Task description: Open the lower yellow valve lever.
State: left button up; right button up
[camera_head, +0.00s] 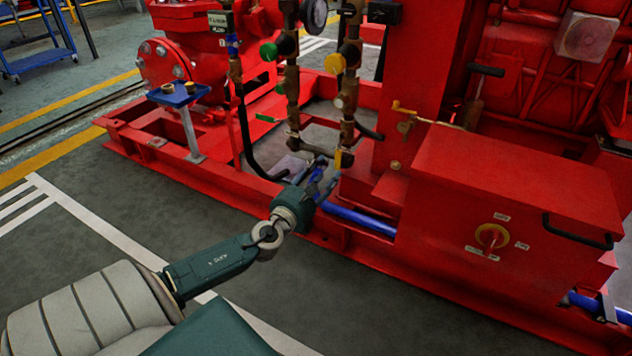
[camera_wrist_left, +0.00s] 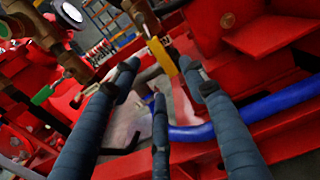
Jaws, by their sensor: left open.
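The lower yellow valve lever (camera_head: 346,159) hangs down at the bottom of the right brass pipe column in the head view. In the left wrist view it is a yellow bar (camera_wrist_left: 163,56) slanting downward just beyond the fingertips, between the two outer fingers. My left gripper (camera_head: 325,178) is just to the left of and below the lever in the head view. Its blue-grey fingers (camera_wrist_left: 160,76) are spread open with nothing held. The lever looks apart from the fingers, though the exact gap cannot be told. My right gripper is not in view.
A brass pipe column (camera_head: 292,90) with green handles stands left of the lever. A black hose (camera_head: 246,140) and a blue pipe (camera_head: 358,218) run near my gripper. The red base frame (camera_head: 225,178) and red box (camera_head: 500,200) bound the space. Grey floor is clear at front left.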

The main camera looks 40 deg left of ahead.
pick_arm(q)
jog(key=shift+v, duration=2.2)
jog(key=shift+a, duration=0.1)
